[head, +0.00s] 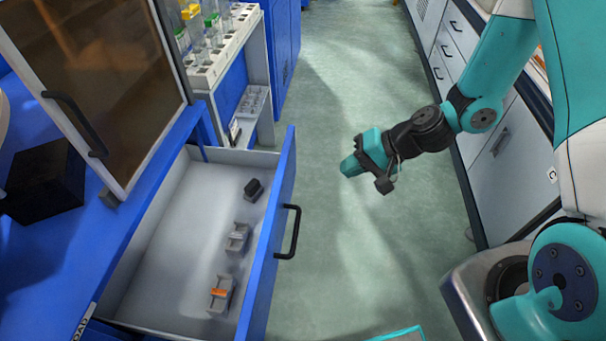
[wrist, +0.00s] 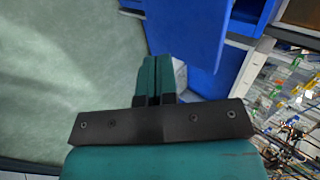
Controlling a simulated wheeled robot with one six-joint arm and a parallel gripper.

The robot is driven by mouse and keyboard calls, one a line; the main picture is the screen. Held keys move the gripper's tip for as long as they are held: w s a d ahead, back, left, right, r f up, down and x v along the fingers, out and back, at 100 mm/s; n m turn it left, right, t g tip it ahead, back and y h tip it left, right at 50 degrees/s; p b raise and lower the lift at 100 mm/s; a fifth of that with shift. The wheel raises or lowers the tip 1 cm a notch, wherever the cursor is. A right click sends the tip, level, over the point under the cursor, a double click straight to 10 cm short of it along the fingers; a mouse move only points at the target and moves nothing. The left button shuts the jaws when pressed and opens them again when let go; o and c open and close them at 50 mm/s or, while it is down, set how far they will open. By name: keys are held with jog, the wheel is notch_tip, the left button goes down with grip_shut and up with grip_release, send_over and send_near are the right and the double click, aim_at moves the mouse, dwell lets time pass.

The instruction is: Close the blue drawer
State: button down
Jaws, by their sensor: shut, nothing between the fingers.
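The blue drawer (head: 283,215) stands pulled out from the blue bench at the left in the head view. Its white inside shows, and a black handle (head: 291,232) is on its front panel. My gripper (head: 348,168) is in the air over the floor, to the right of the drawer front and apart from it. In the wrist view my gripper's teal fingers (wrist: 152,80) are together with nothing between them. A blue panel beyond the fingers in the wrist view looks like the drawer front (wrist: 195,35).
Inside the drawer lie a black block (head: 254,188) and two grey holders (head: 237,238). A glass-doored cabinet (head: 95,75) stands on the bench (head: 50,265). A white tube rack (head: 215,55) is behind. Green floor (head: 345,80) is clear between the bench and the right-hand cabinets (head: 515,165).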

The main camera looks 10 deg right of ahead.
send_near(288, 186)
jog(key=a+f, duration=0.1)
jog(key=w+a+f, duration=0.1)
jog(key=f, duration=0.1)
jog(key=a+f, duration=0.1)
jog(key=f, duration=0.1)
jog(key=shift+w+f, duration=0.15)
jog(key=shift+w+a+p, duration=0.3)
jog(key=shift+a, duration=0.4)
